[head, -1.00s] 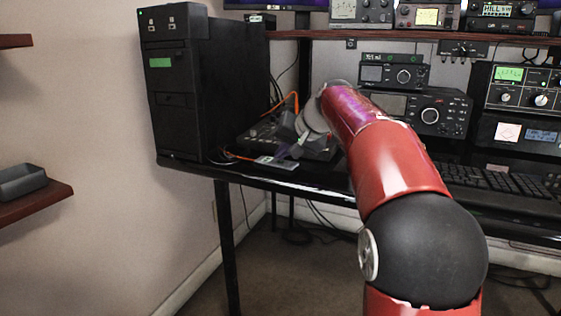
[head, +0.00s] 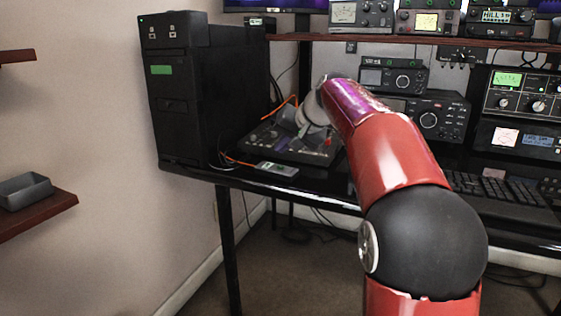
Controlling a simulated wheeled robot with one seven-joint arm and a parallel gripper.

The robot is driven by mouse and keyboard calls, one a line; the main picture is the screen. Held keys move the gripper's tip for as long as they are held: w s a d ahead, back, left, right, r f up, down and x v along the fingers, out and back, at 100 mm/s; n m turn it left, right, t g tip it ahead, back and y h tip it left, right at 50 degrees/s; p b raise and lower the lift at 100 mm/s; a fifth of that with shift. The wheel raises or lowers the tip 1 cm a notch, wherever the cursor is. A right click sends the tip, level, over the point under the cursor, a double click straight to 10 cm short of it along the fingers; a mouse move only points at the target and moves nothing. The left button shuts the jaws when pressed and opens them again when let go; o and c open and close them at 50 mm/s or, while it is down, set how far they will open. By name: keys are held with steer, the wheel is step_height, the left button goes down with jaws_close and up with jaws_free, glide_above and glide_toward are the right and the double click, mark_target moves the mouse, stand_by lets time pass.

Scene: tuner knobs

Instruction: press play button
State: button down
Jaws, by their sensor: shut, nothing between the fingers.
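A small grey device (head: 277,169) lies flat near the front left edge of the black desk, with an orange cable at its left end. Its buttons are too small to tell apart, so I cannot pick out a play button. My gripper (head: 302,131) is shut and empty. It is above the black control panel (head: 262,140), behind and to the right of the grey device and apart from it. The fingertips are small and hard to make out against the panel.
A black computer tower (head: 172,115) stands at the desk's left end. Radios (head: 430,119) and a keyboard (head: 495,187) are on the right. A shelf (head: 430,39) with more radios runs above. A grey tray (head: 25,190) sits on a wall shelf at far left.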

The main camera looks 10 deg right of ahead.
steer(key=shift+r+p, duration=1.05)
steer(key=shift+r, duration=0.45)
steer(key=shift+s, duration=0.1)
steer(key=s+a+f+n+g+h, duration=0.1)
steer(key=s+f, duration=0.1)
steer(key=s, duration=0.7)
steer(key=s+a+f+h, duration=0.1)
steer(key=s+f, duration=0.2)
steer(key=s, duration=0.6)
steer(key=s+f+n+h, duration=0.1)
steer(key=s+f, duration=0.6)
steer(key=s, duration=0.2)
steer(key=s+d+f+n+g+h, duration=0.1)
steer(key=s+f, duration=0.5)
steer(key=s, duration=0.3)
steer(key=shift+s+d+f+h, duration=0.25)
steer(key=shift+s+f+h, duration=0.05)
steer(key=shift+f, duration=0.05)
